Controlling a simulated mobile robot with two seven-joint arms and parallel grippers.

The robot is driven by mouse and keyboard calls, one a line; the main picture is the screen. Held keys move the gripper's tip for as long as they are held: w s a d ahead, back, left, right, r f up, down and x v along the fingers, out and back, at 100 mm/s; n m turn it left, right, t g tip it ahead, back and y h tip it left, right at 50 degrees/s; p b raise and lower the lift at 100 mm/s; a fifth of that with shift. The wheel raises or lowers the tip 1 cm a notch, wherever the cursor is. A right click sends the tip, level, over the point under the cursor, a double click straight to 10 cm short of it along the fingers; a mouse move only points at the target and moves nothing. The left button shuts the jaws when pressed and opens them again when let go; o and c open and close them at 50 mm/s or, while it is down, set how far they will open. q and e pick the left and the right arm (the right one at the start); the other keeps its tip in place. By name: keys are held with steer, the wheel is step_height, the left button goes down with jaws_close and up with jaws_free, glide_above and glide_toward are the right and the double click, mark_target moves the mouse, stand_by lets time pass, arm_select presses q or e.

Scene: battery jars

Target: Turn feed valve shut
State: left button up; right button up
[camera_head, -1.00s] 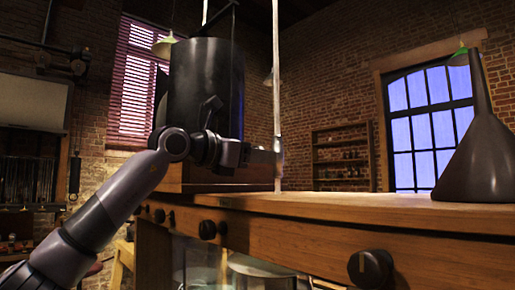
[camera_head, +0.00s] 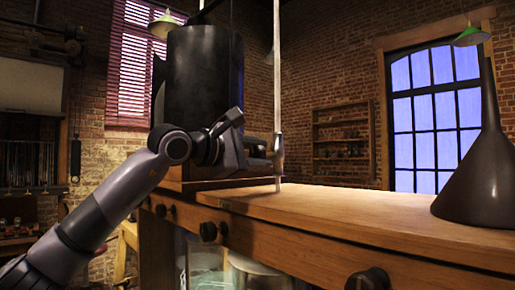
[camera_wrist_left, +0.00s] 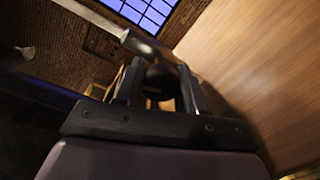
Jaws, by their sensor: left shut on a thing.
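A thin upright pipe (camera_head: 277,80) comes down to the bench, with a small grey metal fitting (camera_head: 279,146) on it, which looks like the feed valve. My left gripper (camera_head: 268,156) is at this fitting, by the back of the bench. In the left wrist view my left gripper (camera_wrist_left: 160,88) is shut on a dark rounded piece, apparently the valve's handle (camera_wrist_left: 162,76). A grey cylinder (camera_wrist_left: 140,44) sticks out just past the fingertips. The fingers hide much of the held part. My right gripper is not in view.
A wooden bench (camera_head: 330,212) with dark knobs (camera_head: 209,231) on its front runs to the right. A dark cone-shaped vessel (camera_head: 485,180) stands at its right end. A large black cylinder (camera_head: 205,85) stands behind my left arm. The bench top between is clear.

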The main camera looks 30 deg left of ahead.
mark_target(253, 155)
arm_select(q)
steer(key=shift+f+m+p, duration=0.15)
steer(key=shift+m+p, duration=0.35)
steer(key=shift+m, duration=0.9)
steer(key=o, duration=1)
steer(key=shift+o, duration=0.2)
steer(key=shift+s+a, duration=0.1)
steer(key=shift+s, duration=0.15)
steer(key=b+v, duration=0.2)
steer(key=v, duration=0.3)
steer(key=shift+s, duration=0.1)
steer(key=shift+s+a, duration=0.2)
steer(key=shift+s, duration=0.5)
